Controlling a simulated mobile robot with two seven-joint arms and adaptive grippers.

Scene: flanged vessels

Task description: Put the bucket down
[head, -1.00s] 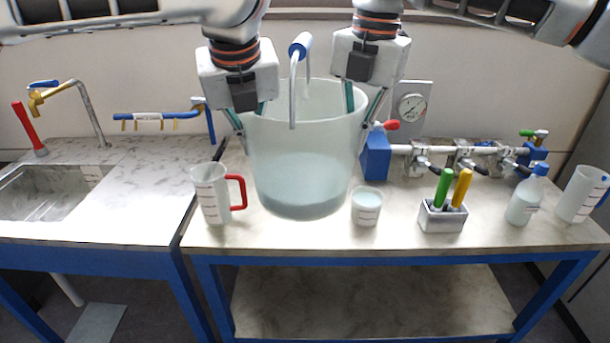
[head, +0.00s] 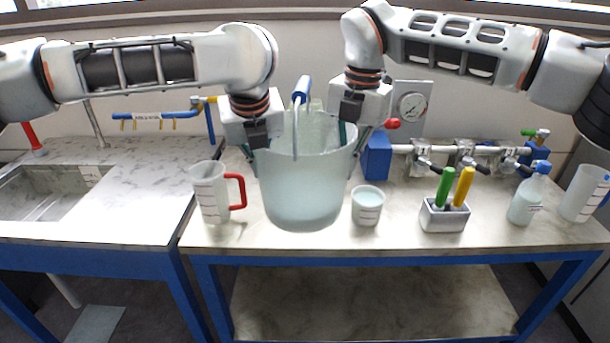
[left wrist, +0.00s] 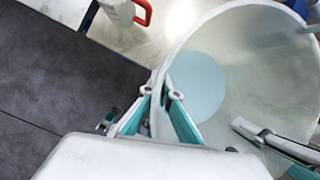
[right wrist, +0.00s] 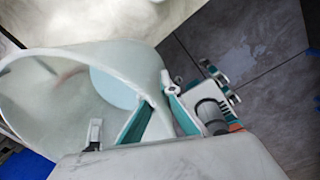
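The translucent bucket (head: 303,195) is upright near the front of the right table (head: 400,235), with pale liquid in it (left wrist: 195,85) and its blue-gripped handle (head: 301,90) standing up. I cannot tell whether its bottom touches the tabletop. My left gripper (head: 252,158) is shut on the bucket's left rim; in the left wrist view its fingers (left wrist: 161,92) straddle the wall. My right gripper (head: 354,150) is shut on the right rim; the right wrist view shows its fingers (right wrist: 159,94) on both sides of the wall.
A measuring jug with a red handle (head: 210,193) stands close left of the bucket, and a small beaker (head: 367,205) close right. Further right are a tool holder (head: 444,216), a bottle (head: 524,198) and another jug (head: 582,194). Piping with a gauge (head: 411,107) is behind.

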